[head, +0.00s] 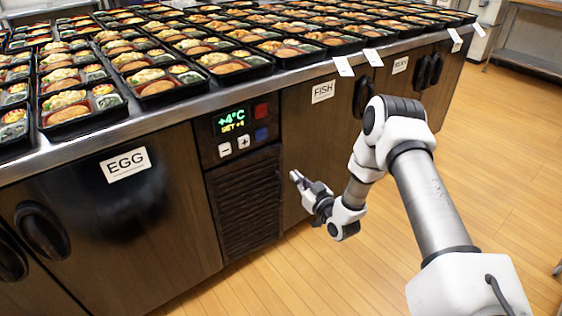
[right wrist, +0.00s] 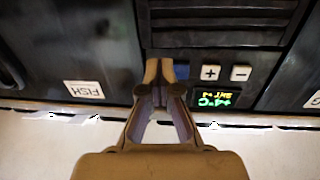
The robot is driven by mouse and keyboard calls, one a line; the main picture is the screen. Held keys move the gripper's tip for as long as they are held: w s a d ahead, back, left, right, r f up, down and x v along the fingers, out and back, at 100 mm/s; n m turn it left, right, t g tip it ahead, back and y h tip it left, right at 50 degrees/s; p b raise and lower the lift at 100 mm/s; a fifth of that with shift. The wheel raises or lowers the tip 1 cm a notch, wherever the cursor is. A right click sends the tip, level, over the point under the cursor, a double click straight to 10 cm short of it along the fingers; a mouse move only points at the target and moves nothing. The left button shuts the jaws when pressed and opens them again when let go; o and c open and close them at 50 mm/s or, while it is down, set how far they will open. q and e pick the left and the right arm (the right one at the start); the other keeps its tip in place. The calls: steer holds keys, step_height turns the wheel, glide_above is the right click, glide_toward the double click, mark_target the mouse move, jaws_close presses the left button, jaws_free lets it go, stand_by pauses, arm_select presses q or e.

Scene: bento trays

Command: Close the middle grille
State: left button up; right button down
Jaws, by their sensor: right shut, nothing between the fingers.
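The middle grille (head: 245,205) is a dark slatted panel under the control panel, between the EGG door and the FISH door. It looks nearly flush with the cabinet front; I cannot tell whether it stands slightly ajar. It also shows at the top of the right wrist view (right wrist: 225,20), where the picture is upside down. My right gripper (head: 296,178) is shut and empty, just right of the grille's right edge in the head view. Its closed fingers also show in the right wrist view (right wrist: 158,72). Contact with the grille is not visible. My left gripper is not in view.
The control panel (head: 212,130) has a green display and several buttons. The EGG door (head: 80,220) with a dark handle is at left, the FISH door (head: 318,130) at right. Many bento trays (head: 75,115) cover the steel counter. The wooden floor (head: 480,180) is clear.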

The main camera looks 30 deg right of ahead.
mark_target(276, 154)
steer(key=w+b, duration=0.2)
steer(key=w, duration=0.7)
steer(key=shift+w+d, duration=0.1)
steer(key=shift+w, duration=0.55)
steer(key=shift+b, duration=0.3)
steer(key=shift+w+d+f+b, duration=0.1)
steer(key=shift+w+f+b, duration=0.05)
steer(key=shift+w+b, duration=0.8)
steer(key=shift+w, duration=0.5)
steer(key=shift+d+r, duration=0.1)
steer(key=shift+r, duration=0.3)
